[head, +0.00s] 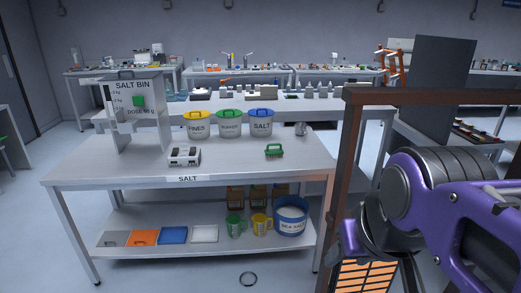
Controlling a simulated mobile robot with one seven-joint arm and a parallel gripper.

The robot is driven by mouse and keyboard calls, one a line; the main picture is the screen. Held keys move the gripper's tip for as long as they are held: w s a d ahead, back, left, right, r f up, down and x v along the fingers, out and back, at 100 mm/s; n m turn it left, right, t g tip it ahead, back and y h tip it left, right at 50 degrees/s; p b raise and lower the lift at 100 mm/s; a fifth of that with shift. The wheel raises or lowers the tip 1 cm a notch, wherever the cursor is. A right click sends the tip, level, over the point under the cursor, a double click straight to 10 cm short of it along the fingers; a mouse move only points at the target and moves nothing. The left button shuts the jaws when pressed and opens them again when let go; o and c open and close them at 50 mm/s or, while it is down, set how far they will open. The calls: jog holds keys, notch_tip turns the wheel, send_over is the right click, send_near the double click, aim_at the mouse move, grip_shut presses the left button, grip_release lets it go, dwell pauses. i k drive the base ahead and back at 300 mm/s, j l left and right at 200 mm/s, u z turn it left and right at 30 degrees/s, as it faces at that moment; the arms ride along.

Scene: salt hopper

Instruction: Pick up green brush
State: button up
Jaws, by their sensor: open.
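The green brush (274,151) lies on the top of the steel table (225,166), right of the middle and near the front edge. It shows a green upper part and looks small from here. My purple and grey arm fills the right side of the head view, right of the table. My gripper itself does not show, so nothing can be told of its fingers. No part of my arm is near the brush in the picture.
A salt bin stand (126,88) is at the table's left. A small grey device (184,156) lies left of the brush. Yellow (197,124), green (230,125) and blue (261,124) lidded buckets stand behind. A brown frame (338,190) rises by the table's right end.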

aim_at(269, 154)
jog(key=k+j, duration=0.25)
jog(key=i+j+z, duration=0.15)
jog(key=i+j, duration=0.45)
jog(key=i+j+z, duration=0.15)
jog(key=i+j, duration=0.4)
jog(key=j, duration=0.15)
